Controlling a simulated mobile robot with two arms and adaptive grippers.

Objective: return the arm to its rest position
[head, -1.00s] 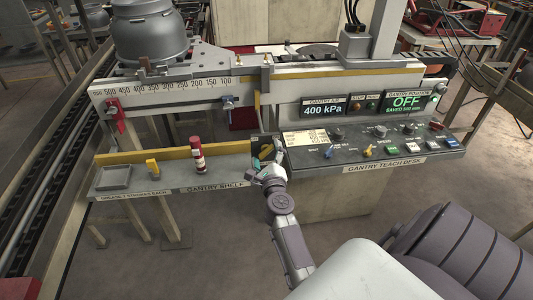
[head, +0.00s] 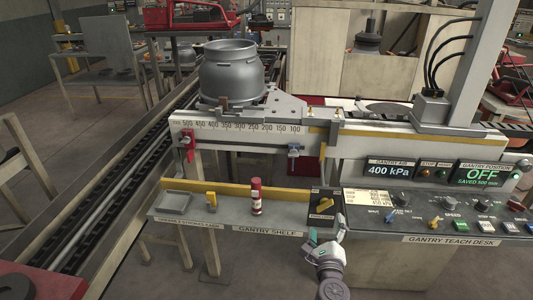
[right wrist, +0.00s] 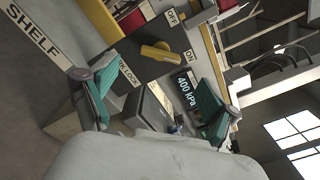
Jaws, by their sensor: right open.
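My right gripper (head: 327,236) is open and empty in the head view, in front of the gap between the gantry shelf and the teach desk. Its teal finger pads also show in the right wrist view (right wrist: 152,100), spread wide apart with nothing between them. A yellow rotary handle (head: 324,204) sits on a dark switch box just beyond the gripper, apart from it. In the right wrist view the handle (right wrist: 157,53) is near ON and OFF labels, with its long end towards ON. My left gripper is not in view.
A large grey vessel (head: 232,75) stands behind. Floor before the shelf is clear.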

